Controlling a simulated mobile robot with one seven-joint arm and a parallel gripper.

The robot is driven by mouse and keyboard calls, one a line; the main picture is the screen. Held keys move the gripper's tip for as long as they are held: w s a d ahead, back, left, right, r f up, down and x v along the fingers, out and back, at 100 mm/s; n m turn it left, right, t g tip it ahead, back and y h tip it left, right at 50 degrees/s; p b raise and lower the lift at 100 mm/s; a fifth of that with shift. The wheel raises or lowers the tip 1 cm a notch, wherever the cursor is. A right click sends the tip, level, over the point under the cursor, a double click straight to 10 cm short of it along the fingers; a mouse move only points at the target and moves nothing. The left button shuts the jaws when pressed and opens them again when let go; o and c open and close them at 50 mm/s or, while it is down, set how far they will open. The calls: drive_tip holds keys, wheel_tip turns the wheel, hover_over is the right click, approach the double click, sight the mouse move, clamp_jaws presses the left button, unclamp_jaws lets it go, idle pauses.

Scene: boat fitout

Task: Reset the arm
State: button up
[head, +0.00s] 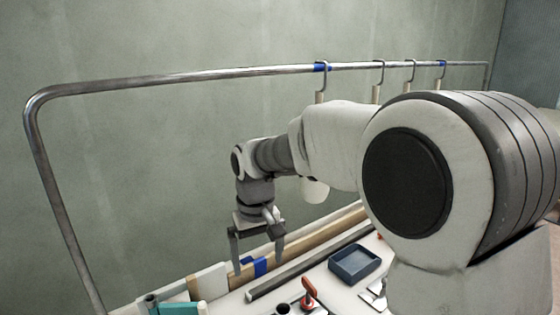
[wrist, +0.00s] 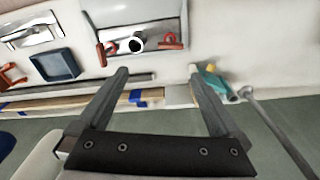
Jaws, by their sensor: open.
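My gripper (head: 256,256) hangs from the outstretched arm in the head view, pointing down over the back edge of the white worktop. In the wrist view my gripper (wrist: 155,90) shows two dark fingers spread wide apart. It is open and nothing is between the fingers. The fingertips appear above the worktop and apart from it. My arm covers much of the right side of the head view.
A metal rail (head: 190,76) with several hooks stands behind the worktop. A dark blue tray (head: 354,263), a red-handled fitting (head: 309,294) and a teal item (head: 180,308) are on the worktop. A long grey strip (head: 305,268) lies near the wooden batten (head: 310,235).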

drive_tip(key=s+d+r+m+t+p, duration=0.2)
drive_tip(key=s+d+r, duration=0.3)
drive_tip(key=s+d, duration=0.4)
drive_tip(key=s+d+r+m+t+p, duration=0.2)
drive_tip(key=s+d+r, duration=0.4)
drive_tip(key=s+d, duration=0.4)
drive_tip(key=shift+s+d+r+m+t, duration=0.15)
drive_tip(key=shift+s+d+m+t, duration=0.2)
drive_tip(key=shift+s, duration=0.35)
drive_tip(key=shift+w, duration=0.1)
